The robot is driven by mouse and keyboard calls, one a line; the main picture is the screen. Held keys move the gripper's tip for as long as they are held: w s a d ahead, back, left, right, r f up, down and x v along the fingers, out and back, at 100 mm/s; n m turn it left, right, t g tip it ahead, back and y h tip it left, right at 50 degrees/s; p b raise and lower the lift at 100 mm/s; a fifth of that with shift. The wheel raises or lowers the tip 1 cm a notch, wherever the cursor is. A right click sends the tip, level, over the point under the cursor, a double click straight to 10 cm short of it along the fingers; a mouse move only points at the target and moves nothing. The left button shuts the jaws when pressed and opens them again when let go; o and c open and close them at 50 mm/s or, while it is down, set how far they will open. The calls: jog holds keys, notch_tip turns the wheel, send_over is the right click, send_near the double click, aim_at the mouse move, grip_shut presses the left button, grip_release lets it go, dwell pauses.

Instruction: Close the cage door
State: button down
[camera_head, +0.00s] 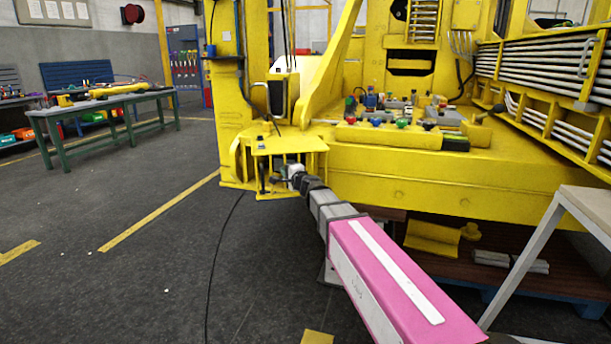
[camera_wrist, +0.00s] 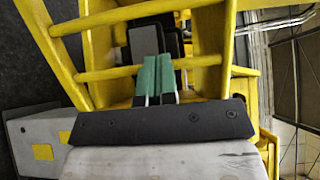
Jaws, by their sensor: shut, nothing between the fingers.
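A small yellow barred frame (camera_head: 258,165), which looks like the cage with its door, stands at the end of my pink-covered arm in the head view. Yellow rails and posts (camera_wrist: 115,18) fill the upper left of the wrist view. I cannot tell which part is the door or how far it stands open. My gripper (camera_wrist: 157,62) has two green fingertips side by side, shut with nothing between them. They point at the yellow framework and a dark box-like part behind it. Whether they touch a bar is unclear. My gripper is small and partly hidden in the head view (camera_head: 286,172).
A large yellow machine deck (camera_head: 450,175) with levers and coloured knobs lies right of the frame. A pale stand (camera_head: 590,205) is at the far right. A green-legged workbench (camera_head: 105,105) stands at the left.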

jog(key=s+a+x, duration=0.2)
jog(key=x, duration=1.2)
jog(key=shift+w+a, duration=0.25)
jog(key=shift+a, duration=0.25)
jog(key=shift+d, duration=0.15)
